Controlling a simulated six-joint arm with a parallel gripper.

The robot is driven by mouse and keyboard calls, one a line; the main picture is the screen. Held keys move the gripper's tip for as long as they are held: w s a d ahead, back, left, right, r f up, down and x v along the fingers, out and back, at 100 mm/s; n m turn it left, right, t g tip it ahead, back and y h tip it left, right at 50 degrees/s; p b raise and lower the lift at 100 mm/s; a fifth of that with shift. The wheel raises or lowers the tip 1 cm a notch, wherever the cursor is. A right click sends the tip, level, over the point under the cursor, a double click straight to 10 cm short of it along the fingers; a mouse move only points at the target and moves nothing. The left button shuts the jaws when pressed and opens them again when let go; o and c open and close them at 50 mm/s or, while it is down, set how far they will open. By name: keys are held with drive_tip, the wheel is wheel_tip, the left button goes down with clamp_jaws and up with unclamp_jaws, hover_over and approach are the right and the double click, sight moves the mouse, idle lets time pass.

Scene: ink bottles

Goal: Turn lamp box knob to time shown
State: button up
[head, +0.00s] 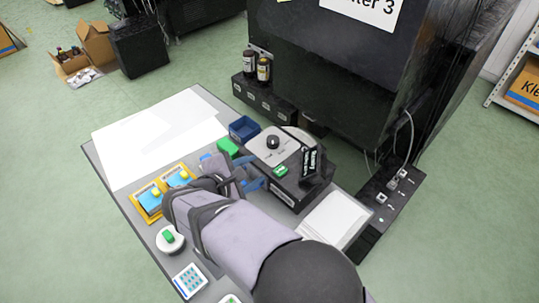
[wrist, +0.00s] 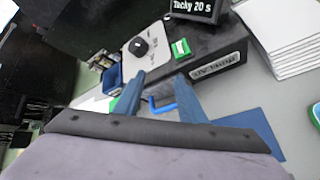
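The lamp box (head: 290,190) is a dark box with a light top plate, labelled "UV lamp" on its front in the wrist view (wrist: 218,64). Its round black knob (head: 273,142) sits on the plate and also shows in the wrist view (wrist: 138,46); its pointer is too small to read. A green button (wrist: 181,47) is beside the plate. A small black sign (wrist: 195,8) on the box reads "Tacky 20 s". My gripper (wrist: 159,84) has two blue fingers apart, in front of the box and short of the knob. It touches no part of the knob.
A blue bent piece (wrist: 160,105) shows between the fingers, near the box front. A blue tray (head: 243,128) and a green block (head: 228,147) stand left of the box. White stacked sheets (head: 338,218) lie right. Dark bottles (head: 263,69) stand behind.

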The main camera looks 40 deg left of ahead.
sight(270, 146)
drive_tip(key=n+t, duration=0.1)
drive_tip(key=a+r+n+t+b, duration=0.1)
drive_tip(key=n+t, duration=0.1)
drive_tip(key=shift+r+y, duration=0.2)
drive_tip(key=shift+y, duration=0.1)
drive_tip(key=w+n+t, duration=0.1)
drive_tip(key=w+f+n+t, duration=0.1)
drive_tip(key=n, duration=0.1)
drive_tip(key=shift+d+f+n+y, duration=0.1)
drive_tip(key=shift+d+n+y, duration=0.05)
drive_tip(key=shift+n+y, duration=0.15)
drive_tip(key=n, duration=0.1)
drive_tip(key=n+t+y, duration=0.1)
drive_tip(key=f+n, duration=0.1)
drive_tip(key=shift+w+a+n+y, duration=0.25)
drive_tip(key=shift+w+n+y, duration=0.05)
drive_tip(key=shift+p+x, duration=0.7)
drive_tip(key=shift+x, duration=2.95)
drive_tip(key=shift+r, duration=0.15)
drive_tip(key=shift+c, duration=0.6)
drive_tip(key=c, duration=0.6)
